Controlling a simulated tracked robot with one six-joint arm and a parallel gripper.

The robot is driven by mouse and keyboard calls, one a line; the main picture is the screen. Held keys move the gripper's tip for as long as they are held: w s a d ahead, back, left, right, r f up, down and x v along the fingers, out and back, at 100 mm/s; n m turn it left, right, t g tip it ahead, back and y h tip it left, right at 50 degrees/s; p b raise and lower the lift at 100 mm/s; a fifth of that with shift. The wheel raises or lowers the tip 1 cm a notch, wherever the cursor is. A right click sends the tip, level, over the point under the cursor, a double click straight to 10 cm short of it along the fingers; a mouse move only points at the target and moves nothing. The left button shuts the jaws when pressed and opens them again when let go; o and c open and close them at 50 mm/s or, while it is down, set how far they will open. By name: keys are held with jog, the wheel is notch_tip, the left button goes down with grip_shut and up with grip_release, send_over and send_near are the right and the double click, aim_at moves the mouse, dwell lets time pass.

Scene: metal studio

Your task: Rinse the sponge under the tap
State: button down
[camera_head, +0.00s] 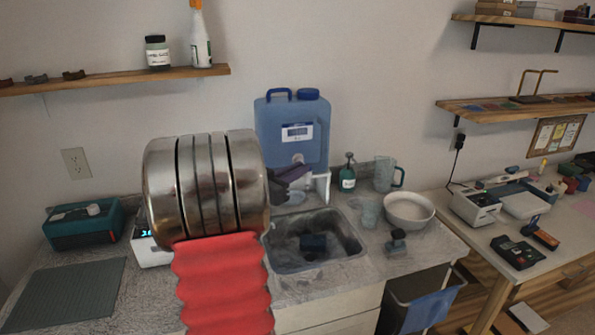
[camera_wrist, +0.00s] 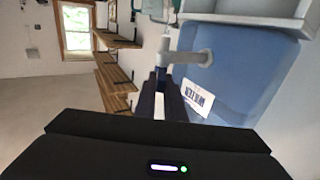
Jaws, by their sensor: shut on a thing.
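A blue water container (camera_head: 300,132) with a white label stands on a white stand behind the sink (camera_head: 345,225). Its grey tap (camera_wrist: 188,57) sticks out from its front in the wrist view. In the head view my gripper (camera_head: 290,174) is a dark shape in front of the container, partly hidden by my arm.
A soap bottle (camera_head: 348,178), a clear jug (camera_head: 384,174) and a white bowl (camera_head: 408,210) stand right of the container. A dark brush-like thing (camera_head: 397,240) lies right of the sink. A teal box (camera_head: 84,222) and a ribbed mat (camera_head: 66,294) are on the left.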

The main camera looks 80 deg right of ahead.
jog(key=shift+w, duration=0.1)
jog(key=shift+w+d+m+g+y, duration=0.25)
jog(key=shift+m+g+y, duration=0.7)
jog(key=shift+g+y, duration=0.1)
jog(key=shift+w+d+m+g+y, duration=0.25)
jog(key=shift+d+m+g+y, duration=0.05)
jog(key=shift+m+g+y, duration=0.75)
jog(key=shift+w+d+m+g+y, duration=0.25)
jog(key=shift+m+g+y, duration=0.65)
jog(key=shift+g+y, duration=0.4)
jog(key=c, duration=1.8)
grip_release()
jog(key=shift+c, duration=0.2)
jog(key=shift+w, duration=0.1)
jog(key=v, duration=1.3)
jog(key=shift+w+a, duration=0.15)
jog(key=shift+w, duration=0.15)
